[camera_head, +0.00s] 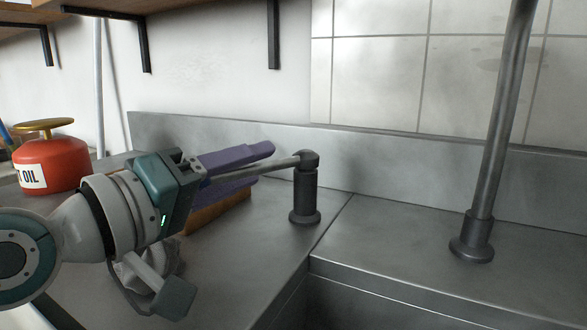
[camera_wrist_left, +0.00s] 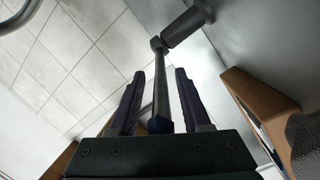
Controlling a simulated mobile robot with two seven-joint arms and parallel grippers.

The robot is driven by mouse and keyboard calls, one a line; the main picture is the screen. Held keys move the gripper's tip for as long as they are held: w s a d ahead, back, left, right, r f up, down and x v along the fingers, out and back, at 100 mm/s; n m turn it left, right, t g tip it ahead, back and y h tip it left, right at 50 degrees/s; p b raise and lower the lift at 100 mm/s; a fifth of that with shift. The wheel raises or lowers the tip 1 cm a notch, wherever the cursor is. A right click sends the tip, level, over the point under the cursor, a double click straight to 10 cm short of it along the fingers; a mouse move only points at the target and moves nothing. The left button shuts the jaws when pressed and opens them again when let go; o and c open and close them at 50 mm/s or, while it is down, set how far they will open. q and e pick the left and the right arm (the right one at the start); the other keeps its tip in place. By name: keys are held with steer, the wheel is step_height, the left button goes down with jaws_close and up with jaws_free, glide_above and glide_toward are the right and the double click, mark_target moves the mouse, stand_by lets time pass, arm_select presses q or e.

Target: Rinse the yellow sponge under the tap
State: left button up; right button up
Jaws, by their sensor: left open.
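My left gripper (camera_head: 262,160) has purple fingers and reaches in from the left over the steel counter. Its jaws are open around the thin grey lever of the tap (camera_head: 285,164), which sticks out from a short dark post (camera_head: 304,195). In the left wrist view the lever (camera_wrist_left: 160,90) runs between the two fingers (camera_wrist_left: 160,76), with a gap on each side. The tap's tall metal pipe (camera_head: 492,150) rises from the counter on the right; its outlet is out of the head view. I see no yellow sponge. My right gripper is not in view.
The sink basin (camera_head: 400,300) is at the bottom right, its inside mostly cut off. A brown box-like thing (camera_head: 215,212) sits behind my gripper, partly hidden. A red oil can (camera_head: 50,163) stands at the left.

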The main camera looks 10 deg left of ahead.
arm_select(q)
steer(key=v, duration=1)
steer(key=shift+p, duration=0.3)
steer(key=shift+w, duration=0.1)
